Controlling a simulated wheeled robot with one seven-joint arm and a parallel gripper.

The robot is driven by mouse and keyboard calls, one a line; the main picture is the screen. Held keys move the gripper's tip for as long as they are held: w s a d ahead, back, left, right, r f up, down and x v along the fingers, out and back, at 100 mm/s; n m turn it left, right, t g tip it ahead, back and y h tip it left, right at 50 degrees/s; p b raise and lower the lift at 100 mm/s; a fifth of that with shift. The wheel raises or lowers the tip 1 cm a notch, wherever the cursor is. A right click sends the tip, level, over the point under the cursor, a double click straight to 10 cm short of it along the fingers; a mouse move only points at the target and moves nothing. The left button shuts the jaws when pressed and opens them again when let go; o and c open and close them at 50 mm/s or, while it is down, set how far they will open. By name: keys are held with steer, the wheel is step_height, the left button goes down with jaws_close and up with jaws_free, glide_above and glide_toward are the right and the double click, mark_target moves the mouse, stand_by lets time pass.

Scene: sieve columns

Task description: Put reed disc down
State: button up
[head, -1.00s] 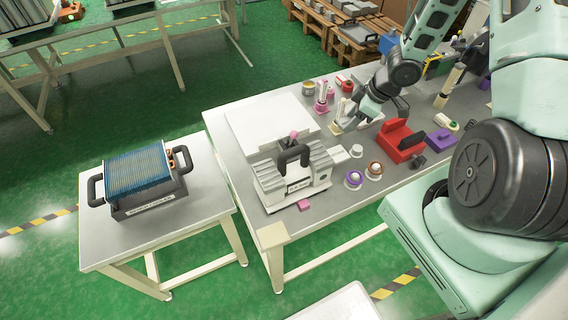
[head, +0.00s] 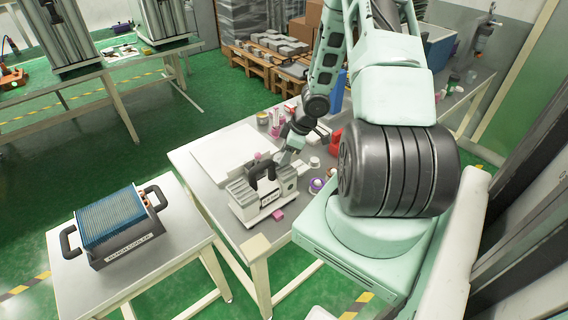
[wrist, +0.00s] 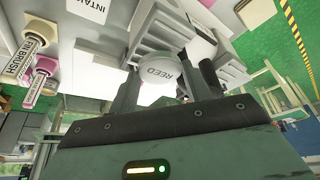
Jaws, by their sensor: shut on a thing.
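My gripper (wrist: 158,95) is shut on the reed disc (wrist: 160,73), a white round piece lettered REED, seen close in the wrist view. In the head view my gripper (head: 287,156) is low over the work table, just behind and right of a grey-white slotted block with a black handle (head: 264,196). In the wrist view that slotted block (wrist: 150,32) lies just beyond the disc. I cannot tell whether the disc touches it.
A white board (head: 222,146) lies behind the block. A pink piece (head: 278,214) lies in front. A purple-ringed disc (head: 316,185) stands to the right. A blue-finned box (head: 118,226) is on the left side table. Pink-handled brushes (wrist: 42,68) show in the wrist view.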

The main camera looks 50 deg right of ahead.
steer(key=shift+f+b, duration=0.4)
steer(key=shift+f, duration=1.05)
steer(key=shift+f, duration=0.15)
steer(key=o, duration=1)
